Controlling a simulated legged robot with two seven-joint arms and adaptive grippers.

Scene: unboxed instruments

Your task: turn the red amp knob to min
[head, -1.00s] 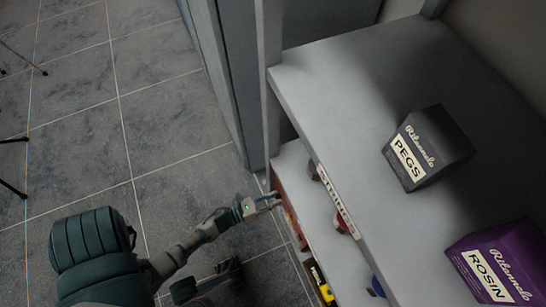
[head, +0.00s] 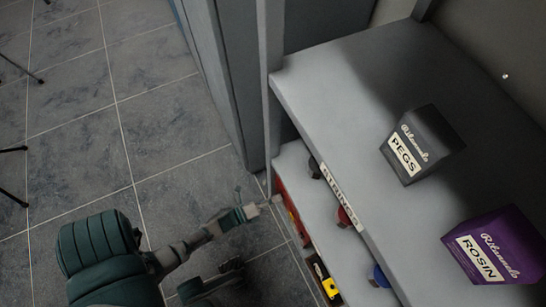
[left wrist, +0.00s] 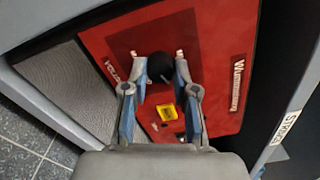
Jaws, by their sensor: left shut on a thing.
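The red amp (left wrist: 215,60) stands on a lower shelf, and its red face fills the middle of the left wrist view. In the head view only a narrow red edge of it (head: 283,197) shows under the upper shelf. A round black knob (left wrist: 160,67) sits on the red face. My left gripper (left wrist: 158,68) has one finger on each side of the knob and is shut on it. In the head view the left gripper (head: 277,200) reaches the amp's edge from the left. The knob's pointer setting cannot be read.
Open tiled floor (head: 80,150) lies to the left.

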